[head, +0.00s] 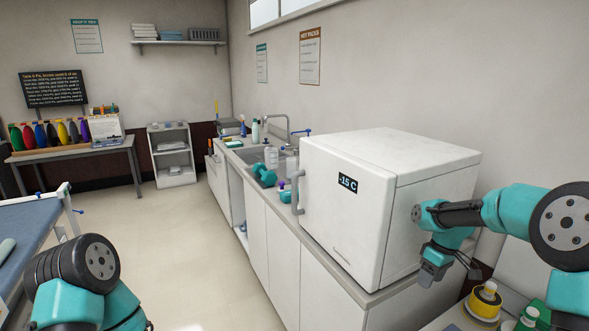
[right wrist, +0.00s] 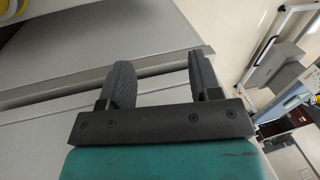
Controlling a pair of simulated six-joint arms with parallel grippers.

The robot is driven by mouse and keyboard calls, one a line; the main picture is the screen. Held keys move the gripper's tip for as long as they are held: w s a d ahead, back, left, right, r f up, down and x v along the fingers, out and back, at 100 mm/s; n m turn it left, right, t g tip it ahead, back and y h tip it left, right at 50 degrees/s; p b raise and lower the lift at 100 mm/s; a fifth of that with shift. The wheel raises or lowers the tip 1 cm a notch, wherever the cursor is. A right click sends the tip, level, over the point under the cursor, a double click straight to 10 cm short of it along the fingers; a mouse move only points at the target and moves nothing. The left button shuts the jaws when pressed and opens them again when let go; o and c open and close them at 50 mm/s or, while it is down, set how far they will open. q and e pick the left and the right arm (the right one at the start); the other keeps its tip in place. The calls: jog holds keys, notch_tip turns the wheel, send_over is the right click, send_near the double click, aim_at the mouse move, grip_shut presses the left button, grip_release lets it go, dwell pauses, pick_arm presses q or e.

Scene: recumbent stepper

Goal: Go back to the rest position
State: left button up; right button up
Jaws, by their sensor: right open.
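My right gripper (head: 432,274) hangs at the end of the right arm, in front of the right side of the white freezer box and above the low surface at the lower right. In the right wrist view its two dark fingers (right wrist: 161,78) stand apart with nothing between them. Grey and white surfaces lie beyond the fingers. Parts of my left arm show at the lower left of the head view. The left gripper is out of the frame.
The white freezer (head: 345,211), marked -15 C, stands shut on the counter. A teal dumbbell (head: 264,172) lies near the sink. A yellow tape roll (head: 484,301) sits below my right gripper. A blue padded table (head: 35,232) is at the left. Open floor lies between.

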jog(key=s+a+f+m+y, duration=0.1)
jog(key=s+a+f+m, duration=0.1)
jog(key=s+a+f, duration=0.55)
jog(key=s+a+f+m+y, duration=0.1)
jog(key=s+a+f+m, duration=0.1)
jog(key=a+f, duration=0.9)
jog(key=s+a+f+m+t, duration=0.1)
jog(key=s+f+m, duration=0.2)
jog(key=s+f, duration=0.9)
jog(key=shift+s+a+f+m+t, duration=0.3)
jog(key=shift+s+f, duration=0.1)
jog(key=shift+f, duration=0.35)
